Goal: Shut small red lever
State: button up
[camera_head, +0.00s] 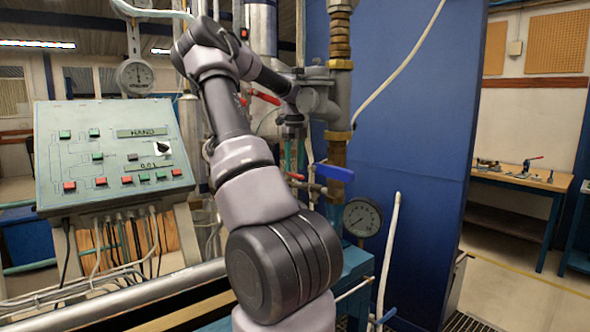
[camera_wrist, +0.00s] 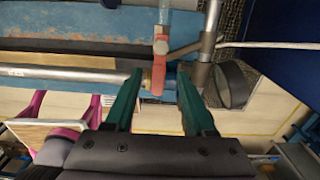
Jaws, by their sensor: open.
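A small red lever (camera_wrist: 158,66) is on a pipe fitting in the wrist view. It lies between the tips of my gripper (camera_wrist: 160,77), whose two green fingers are apart with a gap on each side of the lever. In the head view my gripper (camera_head: 293,160) points down in front of the pipework. A small red lever (camera_head: 295,176) shows just below its fingertips, partly hidden. I cannot tell from these views whether the fingers touch the lever.
A blue lever (camera_head: 334,172) sits close to the right of my gripper, above a round gauge (camera_head: 362,217). Another red lever (camera_head: 265,97) is higher up by my arm. A control panel (camera_head: 112,152) stands at left; a blue wall (camera_head: 410,140) is at right.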

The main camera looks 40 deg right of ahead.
jog(key=shift+f, duration=1.15)
grip_shut()
dwell(0.6)
